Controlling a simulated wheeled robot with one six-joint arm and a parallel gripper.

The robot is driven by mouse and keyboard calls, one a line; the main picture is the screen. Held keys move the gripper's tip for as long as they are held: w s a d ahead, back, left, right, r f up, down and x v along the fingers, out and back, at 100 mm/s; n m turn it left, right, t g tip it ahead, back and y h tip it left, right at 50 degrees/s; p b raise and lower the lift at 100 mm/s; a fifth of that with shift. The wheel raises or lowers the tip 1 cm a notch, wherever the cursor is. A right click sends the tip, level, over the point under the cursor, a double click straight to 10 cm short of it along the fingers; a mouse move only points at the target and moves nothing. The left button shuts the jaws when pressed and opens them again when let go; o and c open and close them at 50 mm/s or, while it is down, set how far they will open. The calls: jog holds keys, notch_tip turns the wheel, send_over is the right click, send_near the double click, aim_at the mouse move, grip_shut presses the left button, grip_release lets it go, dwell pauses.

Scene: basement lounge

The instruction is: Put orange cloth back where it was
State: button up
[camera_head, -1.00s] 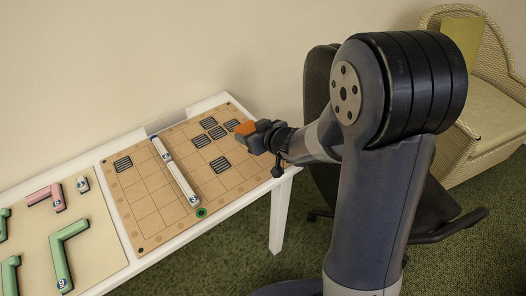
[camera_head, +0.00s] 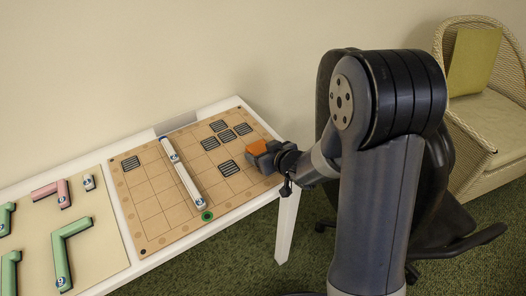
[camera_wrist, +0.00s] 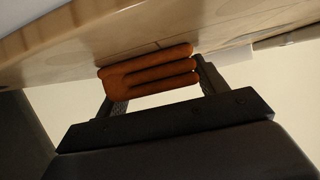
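The orange cloth (camera_head: 258,147) is a small folded piece at the right end of the brown grid board (camera_head: 150,205). My gripper (camera_head: 262,157) is at that end of the board, shut on the cloth. In the wrist view the folded cloth (camera_wrist: 148,72) lies between the two fingers of my gripper (camera_wrist: 155,90), with its layers showing. The board's surface (camera_wrist: 110,30) is close by the cloth there. I cannot tell whether the cloth touches the board.
A white bar (camera_head: 182,172) lies across the board, with several dark striped squares beside it. Green pieces (camera_head: 62,250) and a pink piece (camera_head: 52,192) lie on a beige panel at left. A dark chair (camera_head: 440,215) and a wicker armchair (camera_head: 490,120) stand at right.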

jog(key=shift+o, duration=1.3)
jog(key=shift+r, duration=0.1)
jog(key=shift+r, duration=0.2)
jog(key=p+v, duration=0.2)
jog(key=v, duration=0.8)
jog(key=shift+s+d+r+p, duration=0.15)
jog(key=shift+s+d+p, duration=0.05)
jog(key=shift+p, duration=0.1)
jog(key=shift+s+d+r, duration=0.2)
jog(key=shift+s+d, duration=0.1)
jog(key=shift+s, duration=0.25)
jog(key=shift+w, duration=0.1)
